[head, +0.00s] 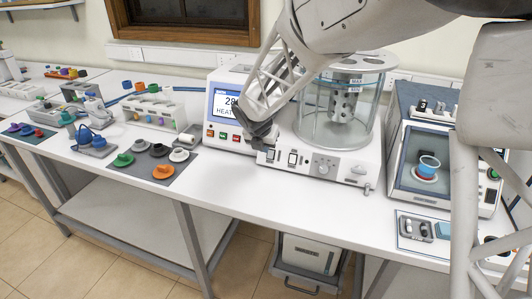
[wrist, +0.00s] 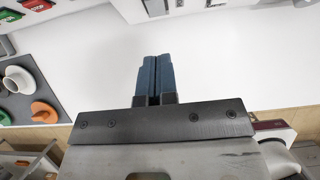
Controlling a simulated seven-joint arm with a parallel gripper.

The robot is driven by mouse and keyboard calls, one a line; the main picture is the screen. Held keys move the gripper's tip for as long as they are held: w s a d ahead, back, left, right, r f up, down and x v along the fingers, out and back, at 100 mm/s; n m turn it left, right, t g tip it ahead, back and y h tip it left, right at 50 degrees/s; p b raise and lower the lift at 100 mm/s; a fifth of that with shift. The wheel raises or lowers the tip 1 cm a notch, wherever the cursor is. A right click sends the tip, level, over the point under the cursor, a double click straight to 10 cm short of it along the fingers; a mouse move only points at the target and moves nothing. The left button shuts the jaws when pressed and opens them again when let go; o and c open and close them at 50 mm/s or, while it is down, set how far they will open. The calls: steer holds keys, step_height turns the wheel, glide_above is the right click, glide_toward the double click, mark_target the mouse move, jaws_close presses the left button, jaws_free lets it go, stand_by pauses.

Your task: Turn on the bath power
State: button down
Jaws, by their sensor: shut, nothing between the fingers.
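The bath (head: 335,110) is a clear glass cylinder on a white base, with a metal insert inside. Its white front panel (head: 345,172) carries two dark-framed rocker switches and a knob (head: 323,165). The right switch (head: 293,157) is in plain view; the left switch (head: 270,155) is partly covered by my gripper (head: 262,143). My gripper points down in front of the panel's left end; I cannot tell whether it touches the switch. In the wrist view its two blue finger pads (wrist: 156,62) are together, with nothing between them, over white surface. The switch positions are too small to read.
A display unit (head: 228,105) with a lit screen and coloured buttons stands left of the bath. A grey mat (head: 145,178) with coloured pieces lies farther left. A blue-and-white glass-fronted device (head: 400,165) stands right. The bench front (head: 235,185) is clear.

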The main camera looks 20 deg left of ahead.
steer(key=w+v, duration=0.1)
steer(key=v, duration=0.5)
steer(key=shift+r, duration=0.55)
steer(key=shift+w+d, duration=0.1)
steer(key=s+d+r+m, duration=0.2)
steer(key=s+d+m, duration=0.3)
steer(key=d, duration=0.5)
steer(key=s+d+r+m+g, duration=0.1)
steer(key=s+d+r+m, duration=0.15)
steer(key=d+m, duration=0.55)
steer(key=s+d+r+m, duration=0.2)
steer(key=s+d+m, duration=0.2)
steer(key=d, duration=0.7)
steer(key=s+d+f+m, duration=0.1)
steer(key=s+d+m, duration=0.7)
steer(key=s, duration=0.3)
steer(key=s+d+f+m+g, duration=0.1)
steer(key=s+d+m, duration=0.6)
steer(key=s+m, duration=0.4)
steer(key=shift+d+f, duration=0.35)
